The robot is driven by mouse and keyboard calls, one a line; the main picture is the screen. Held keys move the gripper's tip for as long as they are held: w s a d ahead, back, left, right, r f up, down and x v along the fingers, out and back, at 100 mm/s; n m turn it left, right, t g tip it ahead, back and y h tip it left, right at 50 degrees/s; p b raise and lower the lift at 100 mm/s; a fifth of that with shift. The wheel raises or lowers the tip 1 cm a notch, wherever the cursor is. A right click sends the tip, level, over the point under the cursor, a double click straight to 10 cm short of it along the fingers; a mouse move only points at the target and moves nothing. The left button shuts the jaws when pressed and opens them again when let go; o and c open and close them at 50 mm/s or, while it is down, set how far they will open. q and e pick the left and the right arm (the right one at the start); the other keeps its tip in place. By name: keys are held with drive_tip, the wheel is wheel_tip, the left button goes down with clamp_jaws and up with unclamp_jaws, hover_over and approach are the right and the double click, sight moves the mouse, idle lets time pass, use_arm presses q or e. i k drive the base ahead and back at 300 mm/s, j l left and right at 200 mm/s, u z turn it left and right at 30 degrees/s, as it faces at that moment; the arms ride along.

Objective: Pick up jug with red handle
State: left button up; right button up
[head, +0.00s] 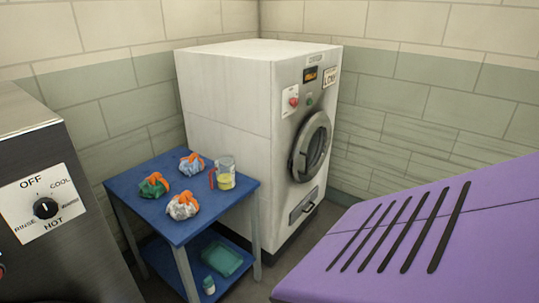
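The jug (226,174) with a red handle stands upright at the back right of the blue table. It is clear, with something yellow in its lower part, and its red handle is on its left side. Neither of my grippers shows in the head view, so nothing can be told of what they hold.
Several bundles with orange ties lie left of the jug: blue-white (191,165), green (153,187) and white (182,207). The blue table (218,209) stands against a white washing machine (228,98). A dark dial panel (85,245) is left, a purple slotted surface (480,240) right.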

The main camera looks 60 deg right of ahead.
sight(221, 176)
drive_tip(key=z, duration=1.4)
drive_tip(key=u, duration=1.75)
drive_tip(key=z, duration=1.75)
drive_tip(key=i+l, duration=0.25)
drive_tip(key=i+l+u, duration=0.1)
drive_tip(key=i+l, duration=0.15)
drive_tip(key=l, duration=0.25)
